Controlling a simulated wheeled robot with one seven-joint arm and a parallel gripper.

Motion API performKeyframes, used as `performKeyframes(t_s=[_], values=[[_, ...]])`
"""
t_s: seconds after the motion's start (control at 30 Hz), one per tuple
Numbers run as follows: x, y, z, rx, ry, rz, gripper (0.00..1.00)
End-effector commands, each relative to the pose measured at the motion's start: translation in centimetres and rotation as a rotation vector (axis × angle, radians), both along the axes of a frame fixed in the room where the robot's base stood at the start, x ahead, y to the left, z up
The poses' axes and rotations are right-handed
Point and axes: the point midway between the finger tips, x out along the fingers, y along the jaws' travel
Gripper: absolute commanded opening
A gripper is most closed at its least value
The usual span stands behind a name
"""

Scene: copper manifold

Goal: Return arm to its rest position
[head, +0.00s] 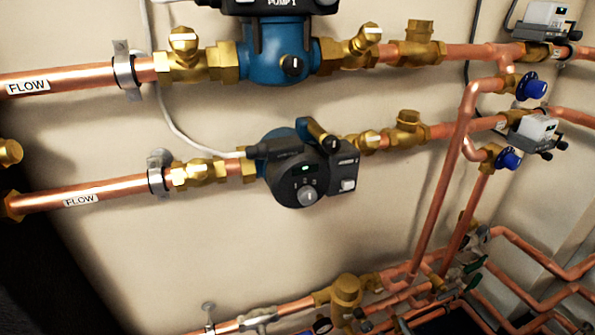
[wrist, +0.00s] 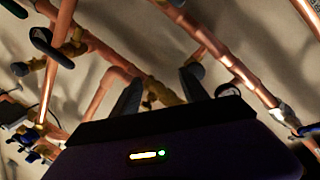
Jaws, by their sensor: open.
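My gripper (wrist: 160,82) shows in the wrist view, its two dark fingers apart with nothing held between them. Brass fittings and copper pipe lie beyond the fingers; I cannot tell how far off they are. The dark gripper body with a small lit indicator fills the bottom of that view. My arm and gripper do not show in the head view.
In the head view, copper pipes cross a beige wall (head: 230,250). They carry a blue upper pump (head: 265,50), a dark lower pump (head: 297,185) and blue-handled valves (head: 530,87). More pipework crowds the bottom right. A black-handled valve (wrist: 45,40) shows in the wrist view.

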Motion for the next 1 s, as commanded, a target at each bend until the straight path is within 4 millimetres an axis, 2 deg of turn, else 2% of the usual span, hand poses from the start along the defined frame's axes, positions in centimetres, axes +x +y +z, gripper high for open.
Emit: performKeyframes(t_s=[0.03,0.17,0.27,0.7,0.9,1.0], values=[[-0.5,-0.7,1.3,0.028,-0.014,-0.036,0.52],[-3.0,-1.4,3.7,0.123,-0.034,-0.114,0.52],[-6.0,-1.4,5.4,0.209,-0.036,-0.164,0.52],[-22.2,1.8,13.2,0.607,0.072,-0.265,0.52],[-28.5,3.6,17.5,0.753,0.162,-0.272,0.52],[-31.0,4.3,19.3,0.802,0.205,-0.272,0.52]])
